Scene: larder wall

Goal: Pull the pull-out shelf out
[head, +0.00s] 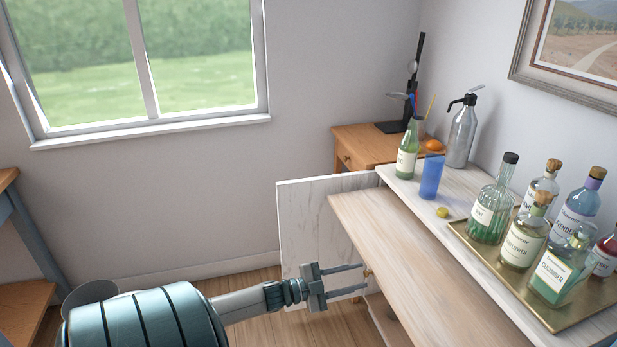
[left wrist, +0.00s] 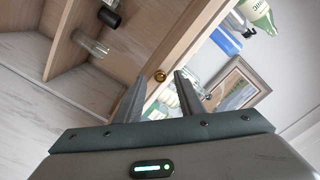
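The pull-out shelf (head: 410,262) is a light wooden board sticking out from under the marble-topped cabinet (head: 400,182). A small brass knob (head: 368,272) is on its front edge; it also shows in the left wrist view (left wrist: 160,75). My left gripper (head: 362,277) is open, its two fingers pointing at the knob. In the left wrist view the knob appears between the fingertips (left wrist: 158,88), with gaps on both sides. I cannot tell whether the tips reach past it. My right gripper is in neither view.
An open white marbled door (head: 322,222) stands left of the shelf. A brass tray (head: 565,318) with several bottles, a blue glass (head: 431,177) and a small yellow-green fruit (head: 442,212) are on the cabinet top. The floor (head: 255,325) in front looks clear.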

